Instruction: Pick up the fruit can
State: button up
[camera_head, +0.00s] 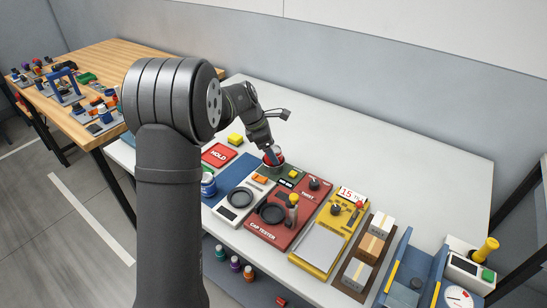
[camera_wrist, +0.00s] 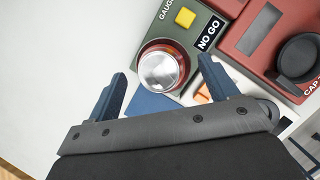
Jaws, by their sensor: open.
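A red can with a shiny silver lid, which I take for the fruit can (camera_wrist: 160,68), stands upright on the grey-green gauge block (camera_wrist: 207,17) marked "NO GO". In the head view the can (camera_head: 274,156) shows as a small red shape at the end of my arm, partly covered by the gripper. My gripper (camera_wrist: 163,74) is open, with one blue-grey finger to the left of the can and one to the right. The fingertips reach the near side of the can in the picture, with gaps on both sides. The can's label cannot be read.
A yellow button (camera_wrist: 185,17) and the red cap tester (camera_head: 262,228) with its black knob are close to the can. A red HOLD pad (camera_head: 218,155), a blue jar (camera_head: 208,184) and a yellow device (camera_head: 325,232) stand nearby. The table's back (camera_head: 370,140) is clear.

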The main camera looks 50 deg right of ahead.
jog(key=shift+s+d+f, duration=0.1)
jog(key=shift+f, duration=0.3)
jog(key=c, duration=1.3)
jog(key=shift+o, duration=0.2)
jog(key=shift+r, duration=0.15)
